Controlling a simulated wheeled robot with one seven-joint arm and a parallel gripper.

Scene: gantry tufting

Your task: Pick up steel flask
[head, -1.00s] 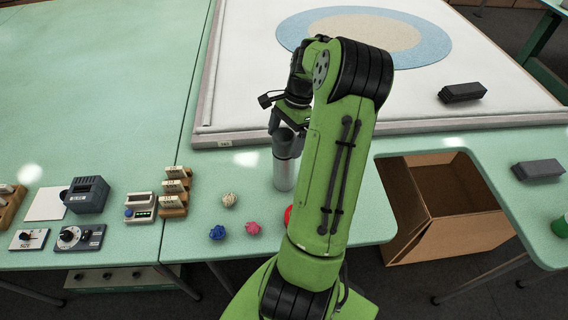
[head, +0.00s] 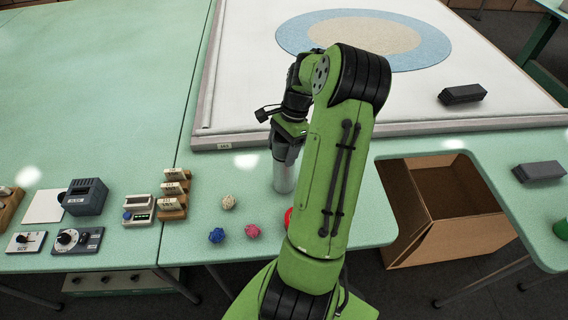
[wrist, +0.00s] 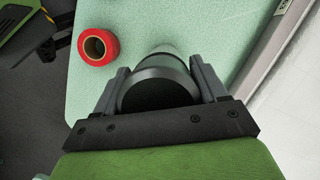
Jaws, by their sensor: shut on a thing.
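The steel flask (head: 284,176) is a grey metal cylinder standing upright on the green table, left of my arm in the head view. My gripper (head: 286,150) is over its upper part and hides the top. In the wrist view the flask (wrist: 158,82) sits between the two fingers of my gripper (wrist: 160,88), one on each side of its dark round top. The gripper is shut on the flask. Its base appears to rest on the table, though I cannot tell for certain.
A red tape roll (wrist: 96,46) lies near the flask. White (head: 228,202), blue (head: 217,235) and pink (head: 252,230) yarn balls lie to its left. An open cardboard box (head: 450,205) stands right of my arm. A white framed cloth (head: 250,90) lies behind.

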